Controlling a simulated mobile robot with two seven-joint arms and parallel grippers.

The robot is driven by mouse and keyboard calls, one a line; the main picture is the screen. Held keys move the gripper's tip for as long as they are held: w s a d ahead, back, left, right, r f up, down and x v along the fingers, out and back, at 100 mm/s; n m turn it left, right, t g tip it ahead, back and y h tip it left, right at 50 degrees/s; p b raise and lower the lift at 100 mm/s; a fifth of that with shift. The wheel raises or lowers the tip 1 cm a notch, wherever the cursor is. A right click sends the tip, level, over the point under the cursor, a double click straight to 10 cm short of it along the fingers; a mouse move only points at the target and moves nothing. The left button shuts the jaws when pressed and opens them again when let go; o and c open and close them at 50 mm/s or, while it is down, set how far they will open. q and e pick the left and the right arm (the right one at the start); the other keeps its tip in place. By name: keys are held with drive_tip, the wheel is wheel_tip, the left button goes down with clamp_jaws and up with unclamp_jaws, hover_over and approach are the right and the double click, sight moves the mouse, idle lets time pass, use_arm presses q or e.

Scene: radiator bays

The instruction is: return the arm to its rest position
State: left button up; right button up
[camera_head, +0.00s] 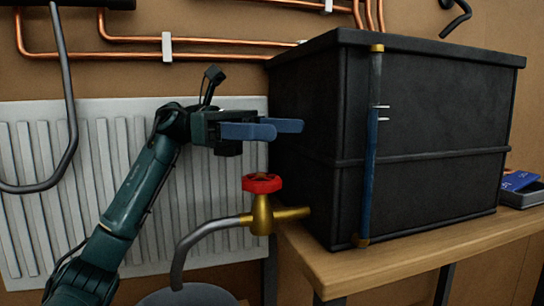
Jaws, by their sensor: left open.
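My left arm comes in from the lower left, and its gripper (283,127) is level and points right. Its two blue fingers are apart with nothing seen between them. The fingers are in front of the left side of a large black tank (420,130); I cannot tell whether they touch it. Below the gripper is a brass valve (261,215) with a red handwheel (262,183), apart from the fingers. My right gripper is not in view.
A white radiator (40,150) is behind my arm. Copper pipes (110,55) run along the wall above. The tank stands on a wooden bench (400,255), with a blue and grey box (520,185) at right. A grey hose (190,245) curves down from the valve.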

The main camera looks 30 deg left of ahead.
use_arm(q)
drive_tip(key=shift+r, duration=1.05)
